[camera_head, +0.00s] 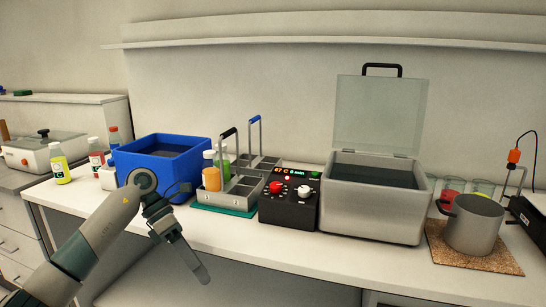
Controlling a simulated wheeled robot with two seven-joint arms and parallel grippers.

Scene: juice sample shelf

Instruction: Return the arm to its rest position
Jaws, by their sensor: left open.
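My left arm (100,230) comes in from the lower left and reaches up over the front edge of the counter. My left gripper (184,235) is at its end, open and empty, in front of the blue bin (160,165). One finger points down past the counter's front edge. The other finger lies near the lower front of the bin, and I cannot tell whether it touches it. The gripper is left of the metal bottle carrier (238,193), apart from it. My right gripper is out of view.
The carrier holds an orange bottle (211,172) and a green one. Right of it stand a black control box (290,215), an open-lidded bath (370,210) and a pot (473,228) on a cork mat (448,258). Several bottles stand left of the bin. The front counter strip (340,248) is clear.

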